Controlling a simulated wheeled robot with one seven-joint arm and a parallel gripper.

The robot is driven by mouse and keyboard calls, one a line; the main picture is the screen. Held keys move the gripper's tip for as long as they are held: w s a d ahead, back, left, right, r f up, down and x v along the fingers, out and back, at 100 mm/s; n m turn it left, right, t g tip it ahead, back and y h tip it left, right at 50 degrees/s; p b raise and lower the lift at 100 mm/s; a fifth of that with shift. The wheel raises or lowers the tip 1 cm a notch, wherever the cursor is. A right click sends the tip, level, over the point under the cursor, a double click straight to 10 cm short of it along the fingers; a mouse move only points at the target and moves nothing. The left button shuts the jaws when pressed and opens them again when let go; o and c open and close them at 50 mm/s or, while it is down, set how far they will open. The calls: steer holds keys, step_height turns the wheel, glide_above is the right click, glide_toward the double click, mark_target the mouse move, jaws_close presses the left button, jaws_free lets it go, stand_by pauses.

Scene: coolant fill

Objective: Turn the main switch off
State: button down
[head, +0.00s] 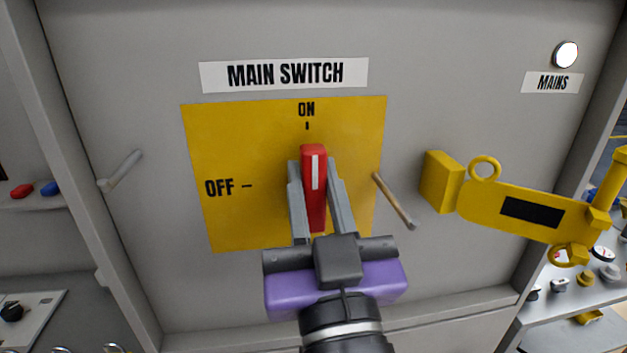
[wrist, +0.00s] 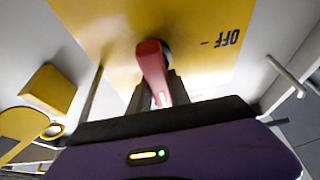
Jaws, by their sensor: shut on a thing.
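The red main switch handle (head: 314,165) sits on a yellow plate (head: 350,120) and stands upright, its white stripe in line with the ON mark. The OFF mark is on the plate's left side. My gripper (head: 314,190) is shut on the red handle, one grey finger on each side. In the wrist view the red handle (wrist: 152,70) shows between the fingers (wrist: 160,92), and the OFF mark appears upside down at the upper right of the yellow plate (wrist: 110,30).
A yellow hasp-like piece (head: 530,212) with a black label is on the panel at right. A tan peg (head: 394,200) sticks out right of the switch, a grey peg (head: 122,170) at far left. A white lamp (head: 565,54) glows above the MAINS label (head: 552,83).

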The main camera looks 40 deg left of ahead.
steer(key=n+g+b, duration=0.1)
steer(key=n, duration=0.1)
steer(key=n+g+y+b, duration=0.1)
steer(key=n, duration=0.2)
steer(key=shift+s+a+f+g, duration=0.1)
steer(key=shift+s+f+g, duration=0.1)
steer(key=shift+g, duration=0.1)
steer(key=n+g+b, duration=0.2)
steer(key=n, duration=0.2)
steer(key=n+g+b, duration=0.1)
steer(key=n+b, duration=0.2)
steer(key=n, duration=0.1)
steer(key=s+a+f+n+g+b, duration=0.1)
steer(key=n+g+b, duration=0.1)
steer(key=n, duration=0.3)
steer(key=shift+f+g, duration=0.1)
steer(key=shift+g, duration=0.2)
steer(key=shift+s+a+f+n+g+h+b, duration=0.1)
steer(key=shift+n+g+h+b, duration=0.15)
steer(key=shift+n, duration=0.5)
steer(key=shift+s+d+f+n+h+b, duration=0.15)
steer(key=shift+n+b, duration=0.25)
steer(key=shift+n, duration=0.3)
steer(key=shift+w+a+f+n+g+h+b, duration=0.1)
steer(key=shift+a+n+g+h+b, duration=0.15)
steer(key=shift+n, duration=0.5)
steer(key=shift+d, duration=0.1)
steer(key=c, duration=1.2)
jaws_free()
steer(key=shift+d, duration=0.1)
